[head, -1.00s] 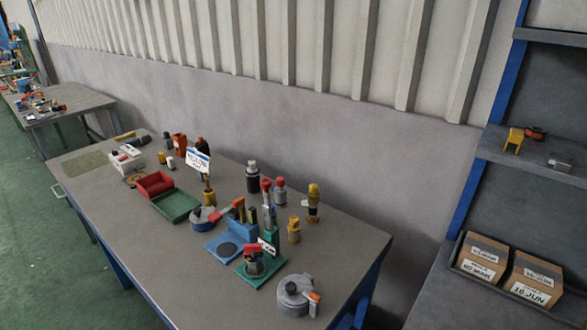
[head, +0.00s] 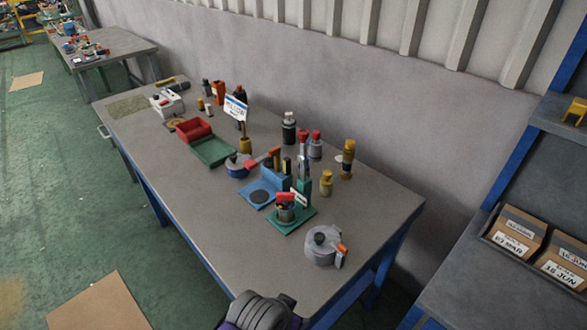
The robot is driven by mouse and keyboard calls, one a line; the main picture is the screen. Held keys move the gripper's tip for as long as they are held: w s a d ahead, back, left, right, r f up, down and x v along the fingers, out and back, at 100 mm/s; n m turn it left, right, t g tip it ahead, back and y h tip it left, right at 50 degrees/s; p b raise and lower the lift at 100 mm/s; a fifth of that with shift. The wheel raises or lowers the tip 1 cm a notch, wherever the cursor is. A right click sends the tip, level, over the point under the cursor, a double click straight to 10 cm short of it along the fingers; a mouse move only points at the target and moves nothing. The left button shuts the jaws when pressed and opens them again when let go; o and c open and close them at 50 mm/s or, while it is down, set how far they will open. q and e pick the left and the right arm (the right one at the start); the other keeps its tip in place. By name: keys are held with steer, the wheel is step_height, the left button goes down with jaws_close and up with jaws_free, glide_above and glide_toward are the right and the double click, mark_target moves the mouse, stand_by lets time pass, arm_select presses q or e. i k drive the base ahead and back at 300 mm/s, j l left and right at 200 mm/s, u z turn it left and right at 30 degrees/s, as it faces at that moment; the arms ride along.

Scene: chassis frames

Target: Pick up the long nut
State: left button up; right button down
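I cannot make out a long nut for certain in the head view; the parts on the workbench (head: 215,215) are small. Upright bottles, posts and small fittings stand near its middle and right end, among them a yellow-brown fitting (head: 326,184) and a taller brown and yellow one (head: 348,160). A dark rounded part of my own arm shows at the bottom edge, in front of the bench. No fingertips of either gripper are in view.
A red bin (head: 194,129), green tray (head: 213,152), blue fixture (head: 264,188) and grey round device (head: 324,246) occupy the bench. Labelled cartons (head: 517,230) sit on the right shelf. A second table (head: 110,48) stands far left. Flat brown sheets lie on the green floor.

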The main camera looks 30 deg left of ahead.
mark_target(285, 212)
steer(key=k+j+u, duration=0.1)
steer(key=j+u, duration=0.15)
steer(key=u, duration=0.2)
steer(key=k+j+u, duration=0.1)
steer(key=j+u, duration=0.15)
steer(key=u, duration=0.15)
steer(key=j+u, duration=0.3)
steer(key=i+u, duration=0.15)
steer(key=u, duration=0.15)
